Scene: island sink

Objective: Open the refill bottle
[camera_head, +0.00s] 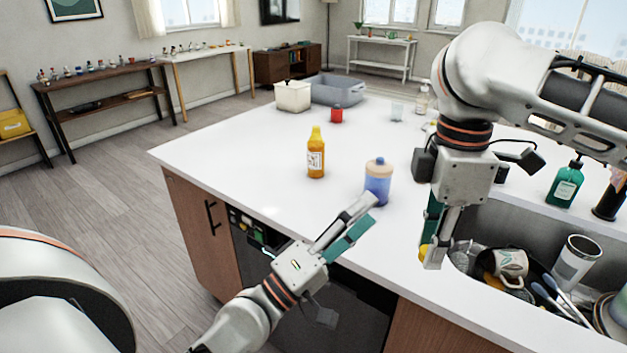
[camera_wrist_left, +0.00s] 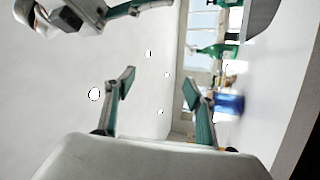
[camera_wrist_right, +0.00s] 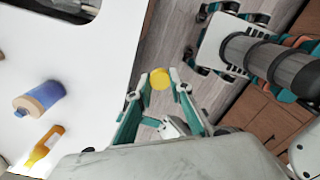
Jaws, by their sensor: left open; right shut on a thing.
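An orange bottle (camera_head: 316,160) with a white label and a narrow yellow-orange top stands upright on the white island; it also shows in the right wrist view (camera_wrist_right: 40,149). I cannot tell whether a cap is on it. My right gripper (camera_head: 431,255) points down near the sink edge, shut on a small round yellow cap (camera_wrist_right: 159,78). The cap also shows in the head view (camera_head: 424,252), apart from the bottle. My left gripper (camera_head: 366,212) is open and empty over the island's front edge, to the bottle's right and nearer me.
A blue jar with a tan lid (camera_head: 378,184) stands just beyond my left fingertips. The sink on the right holds a mug (camera_head: 511,263) and other dishes.

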